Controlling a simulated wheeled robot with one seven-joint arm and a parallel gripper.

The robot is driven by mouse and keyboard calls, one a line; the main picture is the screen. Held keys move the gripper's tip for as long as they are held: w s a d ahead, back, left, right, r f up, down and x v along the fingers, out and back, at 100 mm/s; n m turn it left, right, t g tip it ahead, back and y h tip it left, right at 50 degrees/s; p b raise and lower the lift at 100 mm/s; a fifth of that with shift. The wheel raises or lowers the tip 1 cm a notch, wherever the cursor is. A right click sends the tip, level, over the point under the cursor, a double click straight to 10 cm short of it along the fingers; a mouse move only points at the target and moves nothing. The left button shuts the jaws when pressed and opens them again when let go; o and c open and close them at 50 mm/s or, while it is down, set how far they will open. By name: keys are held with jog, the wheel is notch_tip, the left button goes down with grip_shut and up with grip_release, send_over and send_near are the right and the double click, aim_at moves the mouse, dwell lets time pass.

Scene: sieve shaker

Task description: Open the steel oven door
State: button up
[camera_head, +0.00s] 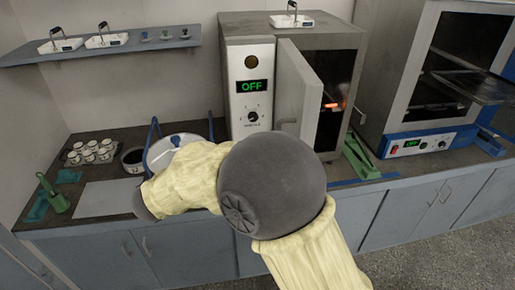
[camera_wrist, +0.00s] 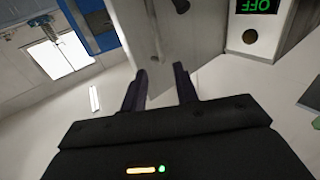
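The steel oven (camera_head: 248,65) stands on the bench in the head view, with a green OFF display and a knob on its front panel. Its grey door (camera_head: 300,88) stands partly open, swung out from the body, and a dark interior with an orange glow shows to its right. A handle (camera_head: 288,122) shows low on the door. In the wrist view the door (camera_wrist: 165,35) lies just beyond my gripper (camera_wrist: 161,78). The two fingers are apart, and no object is visibly held between them. My arm hides the gripper in the head view.
A second oven (camera_head: 405,143) with a blue base stands at the right, its door open. Green items (camera_head: 358,158) lie between the ovens. A round pan (camera_head: 180,143), cups (camera_head: 88,152) and a green tool (camera_head: 54,196) are at the left. A wall shelf (camera_head: 110,46) holds scales.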

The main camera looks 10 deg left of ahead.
jog(key=v, duration=0.4)
jog(key=shift+s+a+b, duration=0.2)
jog(key=shift+s+b, duration=0.15)
jog(key=shift+b, duration=0.05)
jog(key=shift+w, duration=0.1)
